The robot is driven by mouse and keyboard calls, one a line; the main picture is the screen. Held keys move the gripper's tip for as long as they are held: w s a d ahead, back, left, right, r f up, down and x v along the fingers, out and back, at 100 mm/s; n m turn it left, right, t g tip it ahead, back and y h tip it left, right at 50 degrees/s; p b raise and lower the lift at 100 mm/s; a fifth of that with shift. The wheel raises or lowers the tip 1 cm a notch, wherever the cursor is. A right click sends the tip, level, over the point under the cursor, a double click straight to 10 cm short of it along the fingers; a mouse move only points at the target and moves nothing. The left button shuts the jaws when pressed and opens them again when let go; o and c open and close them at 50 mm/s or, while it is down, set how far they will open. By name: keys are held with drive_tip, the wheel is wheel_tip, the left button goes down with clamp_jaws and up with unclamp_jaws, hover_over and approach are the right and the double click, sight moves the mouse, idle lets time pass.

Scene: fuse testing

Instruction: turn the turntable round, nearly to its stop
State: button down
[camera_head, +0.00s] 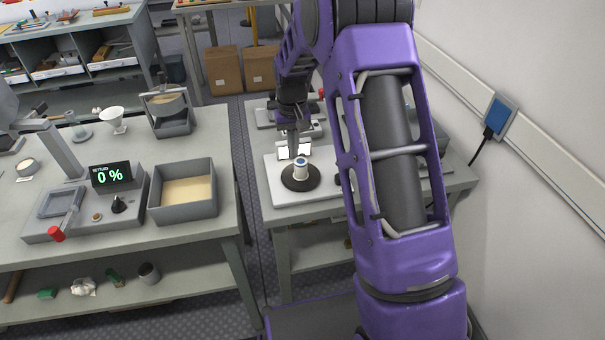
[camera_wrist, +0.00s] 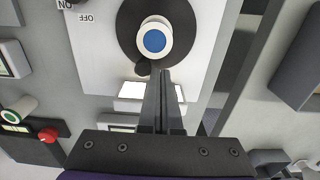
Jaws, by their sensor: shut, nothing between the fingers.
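The turntable is a black disc (camera_head: 289,182) on a pale base plate on the right-hand bench. In the wrist view the disc (camera_wrist: 128,36) is cut off by the top edge. A white ring-shaped piece with a blue top (camera_wrist: 155,40) stands at its middle. A small dark peg (camera_wrist: 142,69) shows at the disc's near rim. My gripper (camera_wrist: 164,74) is shut and empty, its fingertips at that rim just right of the peg. I cannot tell whether they touch it. In the head view my gripper (camera_head: 294,150) is just behind the disc.
A white lit panel (camera_wrist: 131,91) lies left of my fingers, and ON and OFF labels mark the plate. A red knob (camera_wrist: 48,135) stands on a dark box. The left bench holds a display reading 0 % (camera_head: 111,177) and a grey sand tray (camera_head: 182,211). A wall (camera_head: 540,200) bounds the right.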

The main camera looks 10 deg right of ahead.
wheel_tip(320, 180, up, 5)
drive_tip(key=shift+r, duration=0.1)
idle(0.5)
idle(0.4)
